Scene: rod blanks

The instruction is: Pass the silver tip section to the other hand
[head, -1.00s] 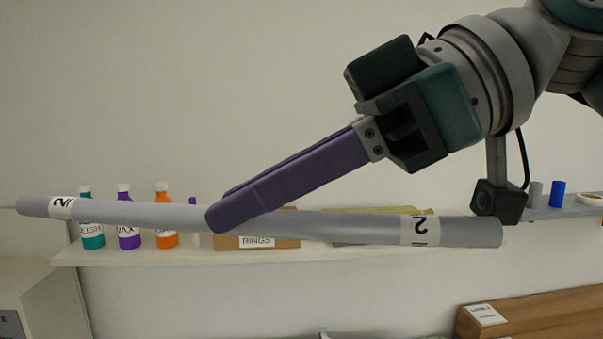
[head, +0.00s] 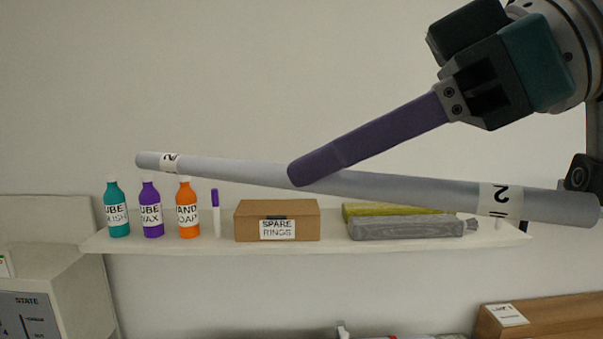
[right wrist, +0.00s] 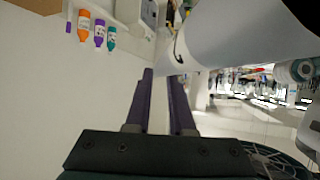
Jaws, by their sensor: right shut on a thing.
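The silver tip section (head: 400,188) is a long grey rod with a white band marked 2 near each end. It hangs in the air, its left end higher and looking thinner than its right end. My right gripper (head: 305,172) reaches in from the upper right, with its purple fingers shut on the rod left of its middle. In the right wrist view, the rod (right wrist: 235,38) runs from the fingertips (right wrist: 163,76) to the upper right, large and close. The finger hides part of the rod in the head view. My left gripper is in neither view.
Behind the rod, a wall shelf (head: 330,240) holds teal (head: 117,212), purple (head: 151,212) and orange (head: 187,212) bottles, a marker (head: 216,212), a spare rings box (head: 277,220) and folded cloths (head: 405,227). A grey cabinet (head: 50,245) stands at left, a wooden block (head: 550,318) lower right.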

